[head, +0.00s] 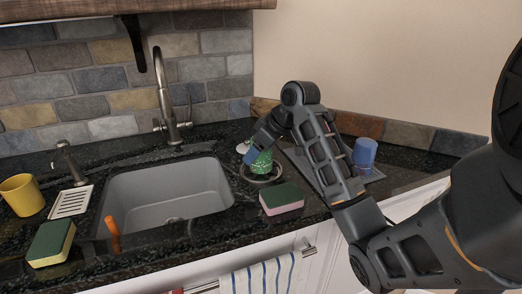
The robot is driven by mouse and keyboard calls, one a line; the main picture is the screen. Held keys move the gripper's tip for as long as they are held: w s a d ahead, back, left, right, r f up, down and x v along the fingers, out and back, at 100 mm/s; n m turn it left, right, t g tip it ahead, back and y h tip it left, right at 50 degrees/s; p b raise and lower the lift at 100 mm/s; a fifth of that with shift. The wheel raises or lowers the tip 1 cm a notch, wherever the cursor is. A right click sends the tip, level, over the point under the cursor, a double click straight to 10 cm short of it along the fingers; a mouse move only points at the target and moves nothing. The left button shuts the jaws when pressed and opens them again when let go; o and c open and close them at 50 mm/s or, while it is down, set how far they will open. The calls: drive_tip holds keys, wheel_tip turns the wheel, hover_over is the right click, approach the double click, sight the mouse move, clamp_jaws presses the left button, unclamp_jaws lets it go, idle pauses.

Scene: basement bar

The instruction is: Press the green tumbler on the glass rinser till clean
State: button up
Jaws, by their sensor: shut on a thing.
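The green tumbler (262,162) is in the head view, right of the sink. It sits at the round dark glass rinser (247,176), apparently upside down over it; I cannot tell whether it is pressed fully down. My gripper (256,152) is at the tumbler from above and behind and is shut on it. The fingertips are small and partly hidden by the wrist. The tumbler's far side is hidden by my gripper.
The sink (165,213) is left of the rinser. A green and pink sponge (282,199) lies just in front of it. The faucet (168,105), yellow mug (21,196) and another sponge (51,243) are further left.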

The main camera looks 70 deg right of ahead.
idle(0.3)
drive_tip(key=shift+r+p, duration=3.2)
drive_tip(key=shift+r, duration=0.35)
